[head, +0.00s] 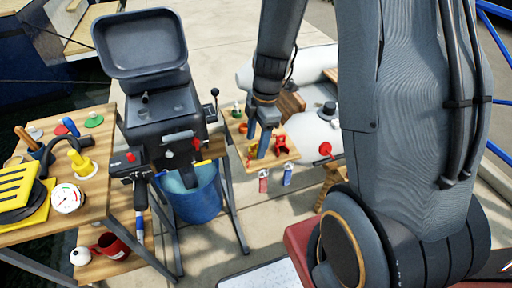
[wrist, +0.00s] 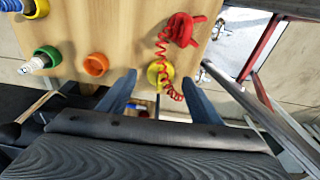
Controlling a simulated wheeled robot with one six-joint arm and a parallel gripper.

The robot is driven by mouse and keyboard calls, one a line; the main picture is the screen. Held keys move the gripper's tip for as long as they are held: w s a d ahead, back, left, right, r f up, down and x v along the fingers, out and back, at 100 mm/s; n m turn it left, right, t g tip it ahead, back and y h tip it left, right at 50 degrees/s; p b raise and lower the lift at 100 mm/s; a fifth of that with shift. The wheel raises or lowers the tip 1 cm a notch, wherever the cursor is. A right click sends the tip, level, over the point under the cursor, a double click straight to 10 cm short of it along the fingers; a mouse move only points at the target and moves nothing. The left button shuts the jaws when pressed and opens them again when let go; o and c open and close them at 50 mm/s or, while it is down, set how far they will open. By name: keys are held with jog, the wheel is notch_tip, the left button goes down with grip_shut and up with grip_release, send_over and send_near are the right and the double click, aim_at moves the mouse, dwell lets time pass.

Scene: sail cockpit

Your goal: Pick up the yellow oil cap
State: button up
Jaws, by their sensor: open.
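The yellow oil cap (wrist: 154,73) is a round yellow piece on a small wooden board (wrist: 120,35). In the wrist view it lies between my two fingers, nearer the middle of the gap. A red coiled cord crosses its right side and hides part of it. In the head view a bit of yellow (head: 252,151) shows beside my fingers. My gripper (wrist: 158,84) is open, with one finger on each side of the cap in the picture. I cannot tell whether the fingers touch it or how high they are.
A red clip with a coiled cord (wrist: 181,28) lies just beyond the cap. An orange ring (wrist: 96,65) and a green ring (wrist: 46,56) sit to the left. A black console (head: 160,105) and blue bucket (head: 195,196) stand left of the board (head: 288,151).

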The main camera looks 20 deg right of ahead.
jog(key=shift+a+f, duration=0.1)
jog(key=shift+f, duration=0.65)
jog(key=c, duration=1.1)
jog(key=shift+r, duration=0.1)
